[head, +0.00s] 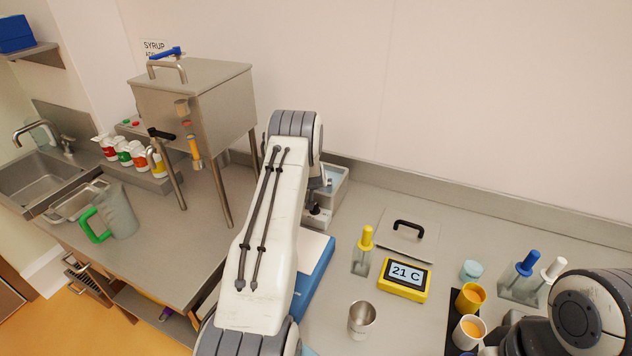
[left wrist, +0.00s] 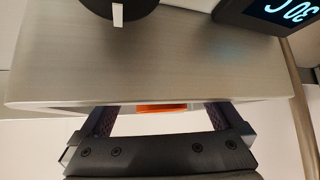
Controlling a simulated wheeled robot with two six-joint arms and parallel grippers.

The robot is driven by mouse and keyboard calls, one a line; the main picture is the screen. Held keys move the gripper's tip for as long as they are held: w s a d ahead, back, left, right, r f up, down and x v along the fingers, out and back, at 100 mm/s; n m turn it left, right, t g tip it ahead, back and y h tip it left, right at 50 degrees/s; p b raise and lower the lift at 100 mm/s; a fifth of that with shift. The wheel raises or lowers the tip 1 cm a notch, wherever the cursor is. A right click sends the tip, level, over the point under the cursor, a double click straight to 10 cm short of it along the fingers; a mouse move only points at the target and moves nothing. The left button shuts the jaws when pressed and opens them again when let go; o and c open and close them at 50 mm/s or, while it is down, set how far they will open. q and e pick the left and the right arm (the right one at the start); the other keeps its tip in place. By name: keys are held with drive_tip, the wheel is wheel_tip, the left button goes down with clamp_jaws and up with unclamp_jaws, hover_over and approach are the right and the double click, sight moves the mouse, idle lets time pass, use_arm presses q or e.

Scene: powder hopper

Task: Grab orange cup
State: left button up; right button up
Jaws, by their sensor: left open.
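An orange-yellow cup (head: 468,300) stands on a dark strip at the right of the counter in the head view, beside a white cup (head: 467,334) with orange contents. My left gripper (left wrist: 160,108) is open in the left wrist view, its two fingers apart below a steel panel edge. A small orange patch (left wrist: 161,108) shows between the fingers, mostly hidden by the panel; I cannot tell what it belongs to. In the head view my left arm rises through the middle, away from the cups, and hides most of its gripper. My right arm enters at lower right; its gripper is not visible.
A steel hopper (head: 195,105) stands on legs at left. A steel cup (head: 362,319), a yellow display (head: 404,280) and a yellow-handled tool (head: 366,240) stand on the right counter. A green-handled jug (head: 117,212) is far left.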

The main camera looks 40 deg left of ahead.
use_arm(q)
drive_tip(key=shift+x, duration=0.75)
drive_tip(key=c, duration=1.4)
drive_tip(key=shift+c, duration=0.2)
drive_tip(key=shift+r, duration=0.2)
